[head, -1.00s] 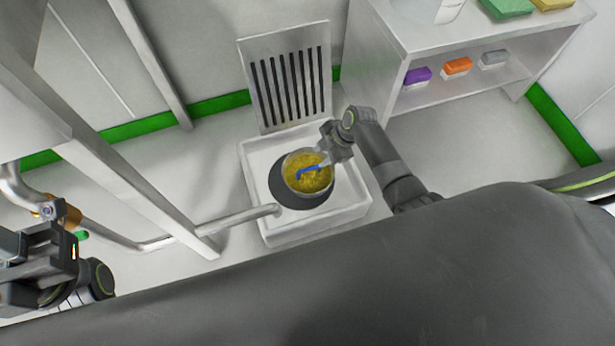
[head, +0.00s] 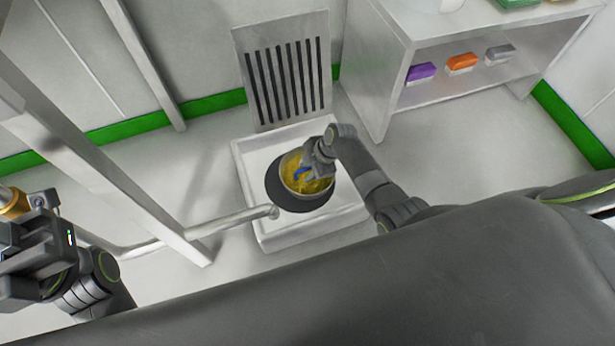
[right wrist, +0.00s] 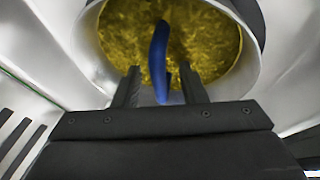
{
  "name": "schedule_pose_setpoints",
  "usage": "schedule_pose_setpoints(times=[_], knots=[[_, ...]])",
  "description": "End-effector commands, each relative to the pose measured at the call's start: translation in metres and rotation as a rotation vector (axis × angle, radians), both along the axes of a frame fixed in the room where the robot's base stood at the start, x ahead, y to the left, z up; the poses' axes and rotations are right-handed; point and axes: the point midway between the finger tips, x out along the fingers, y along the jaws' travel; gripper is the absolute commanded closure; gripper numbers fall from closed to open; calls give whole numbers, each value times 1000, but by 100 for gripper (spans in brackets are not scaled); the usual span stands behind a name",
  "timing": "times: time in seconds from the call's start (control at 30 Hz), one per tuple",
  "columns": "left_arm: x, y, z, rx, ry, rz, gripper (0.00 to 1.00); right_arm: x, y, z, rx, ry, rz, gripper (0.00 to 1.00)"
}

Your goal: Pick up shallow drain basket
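The shallow drain basket (head: 293,180) is a round metal rim with a mottled yellow inside and a blue handle (right wrist: 159,55). It sits over a dark round opening in a white floor basin. My right gripper (head: 312,165) is over the basket and partly hides it. In the right wrist view the right gripper (right wrist: 161,88) is open, its two fingers on either side of the blue handle with gaps between. My left gripper (head: 30,262) is far left, away from the basket; its finger opening is unclear.
A slotted metal grate (head: 287,75) stands upright behind the white basin (head: 310,230). A pipe (head: 235,221) ends at the basin's left side. A shelf unit (head: 445,88) at the upper right holds purple, orange and grey items. A metal post (head: 110,170) stands at left.

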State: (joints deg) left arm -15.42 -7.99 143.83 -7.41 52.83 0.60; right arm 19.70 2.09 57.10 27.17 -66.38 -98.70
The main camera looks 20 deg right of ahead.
Motion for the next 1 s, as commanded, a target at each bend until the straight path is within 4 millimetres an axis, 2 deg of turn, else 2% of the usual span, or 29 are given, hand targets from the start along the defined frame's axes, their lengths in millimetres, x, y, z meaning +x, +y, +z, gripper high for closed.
schedule_pose_setpoints(times=[0.2,0.5,1.0], knots=[[1,0,1,-11,-6,3,66,1,1,0,0,-1,0,62],[0,0,0,-6,-1,3,66,0,1,0,0,0,0,100],[0,0,4,-5,-1,1,66,1,1,5,1,-1,1,100]])
